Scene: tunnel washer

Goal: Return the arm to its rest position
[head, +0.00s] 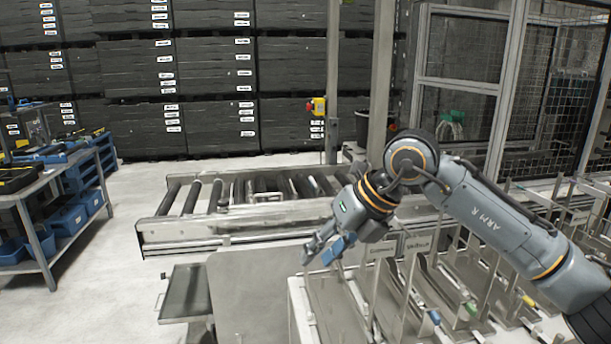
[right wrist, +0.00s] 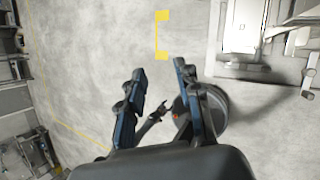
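My right arm comes in from the right in the head view, bent at the elbow. Its gripper (head: 330,248) hangs in front of the roller conveyor, above the left end of the slotted rack. In the right wrist view the two blue-padded fingers of the right gripper (right wrist: 160,85) stand apart. My left arm and left gripper do not show in either view.
A roller conveyor (head: 190,235) stands behind the gripper. A slotted metal rack (head: 296,300) with labelled dividers lies below the arm. A cart with blue bins (head: 65,220) is at the left. Stacked black crates (head: 120,105) line the back. Floor at the left is free.

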